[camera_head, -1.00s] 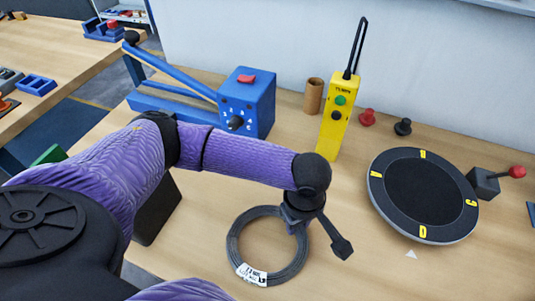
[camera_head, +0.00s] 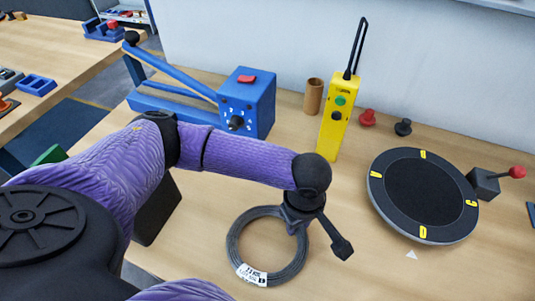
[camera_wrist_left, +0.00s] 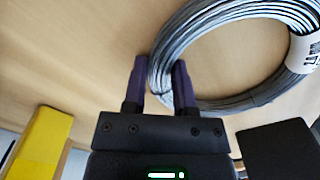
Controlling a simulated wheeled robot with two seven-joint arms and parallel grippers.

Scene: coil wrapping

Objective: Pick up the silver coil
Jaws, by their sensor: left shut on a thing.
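The silver coil (camera_head: 238,262) is a ring of grey wire with a white printed tag. It lies on the wooden table in front of my left arm in the head view. In the left wrist view the coil (camera_wrist_left: 235,101) passes between the two purple fingers of my left gripper (camera_wrist_left: 162,75), one finger on each side of the wire bundle. My left gripper (camera_head: 299,229) is shut on the coil at its upper right edge in the head view, where the wrist hides part of it. My right gripper is not in view.
A yellow control box (camera_head: 338,120) with a green button stands behind the gripper. A black round turntable (camera_head: 424,195) with yellow letters is at the right. A blue lever machine (camera_head: 247,102) and a brown tube (camera_head: 313,96) stand at the back.

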